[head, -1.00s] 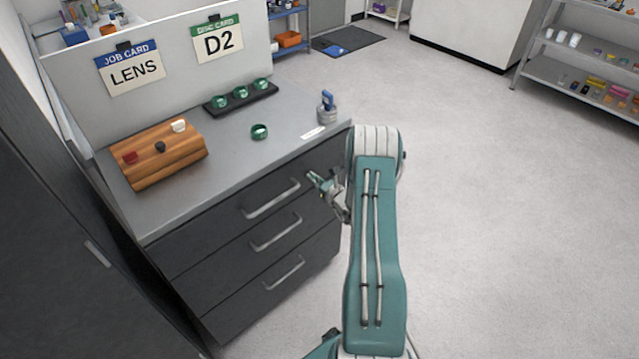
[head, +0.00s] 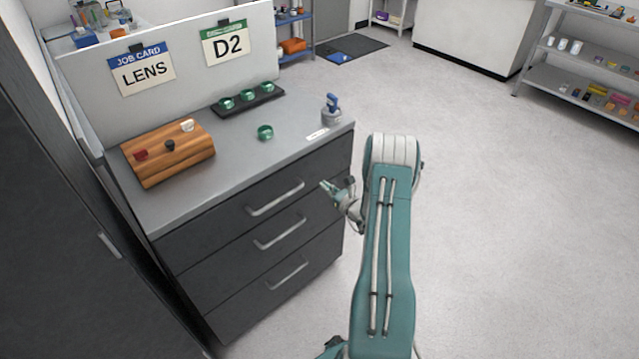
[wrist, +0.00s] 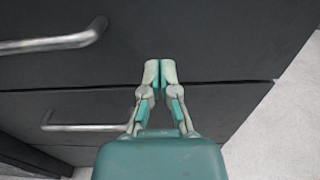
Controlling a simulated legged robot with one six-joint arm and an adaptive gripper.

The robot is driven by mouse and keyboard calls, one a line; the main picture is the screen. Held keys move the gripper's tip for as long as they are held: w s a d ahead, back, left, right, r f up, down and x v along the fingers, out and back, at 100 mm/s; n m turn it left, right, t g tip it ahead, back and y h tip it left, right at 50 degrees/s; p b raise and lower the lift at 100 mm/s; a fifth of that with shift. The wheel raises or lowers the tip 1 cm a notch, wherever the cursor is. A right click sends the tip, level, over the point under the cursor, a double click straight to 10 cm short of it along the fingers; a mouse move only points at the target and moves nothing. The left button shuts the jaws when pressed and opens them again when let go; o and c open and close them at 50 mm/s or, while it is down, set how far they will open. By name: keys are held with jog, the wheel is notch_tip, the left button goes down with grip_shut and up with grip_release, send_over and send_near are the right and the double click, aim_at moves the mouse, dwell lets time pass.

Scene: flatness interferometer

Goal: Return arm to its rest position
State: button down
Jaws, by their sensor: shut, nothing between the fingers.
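My gripper (head: 324,187) is shut and empty. In the head view it sits beside my teal arm, in front of the dark drawer cabinet (head: 216,250) and near the right end of its top drawer. In the wrist view my gripper (wrist: 160,64) shows with its fingertips together before the dark drawer fronts (wrist: 215,45). A drawer handle (wrist: 60,40) lies to its left, clear of the fingers. From these views I cannot tell the exact gap between the fingers and the drawer front.
Open floor (head: 490,220) lies to the right.

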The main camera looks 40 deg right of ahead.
jog(key=s+d, duration=0.2)
jog(key=s, duration=0.6)
jog(key=a+r+n+g+y, duration=0.55)
jog(key=a+r+n, duration=0.4)
jog(key=a, duration=0.45)
jog(key=a+r+n+g+y, duration=0.55)
jog(key=a+r+n, duration=0.25)
jog(key=a+r, duration=0.45)
jog(key=s+a+r+n+g+h, duration=0.5)
jog(key=s+a+n, duration=0.4)
jog(key=s+a, duration=0.1)
jog(key=s+r+n+t+h, duration=0.3)
jog(key=s+r+n+h, duration=0.2)
jog(key=s+n, duration=0.4)
jog(key=shift+s+r+t+h, duration=0.2)
jog(key=shift+r+t+h, duration=0.15)
jog(key=shift+h, duration=0.45)
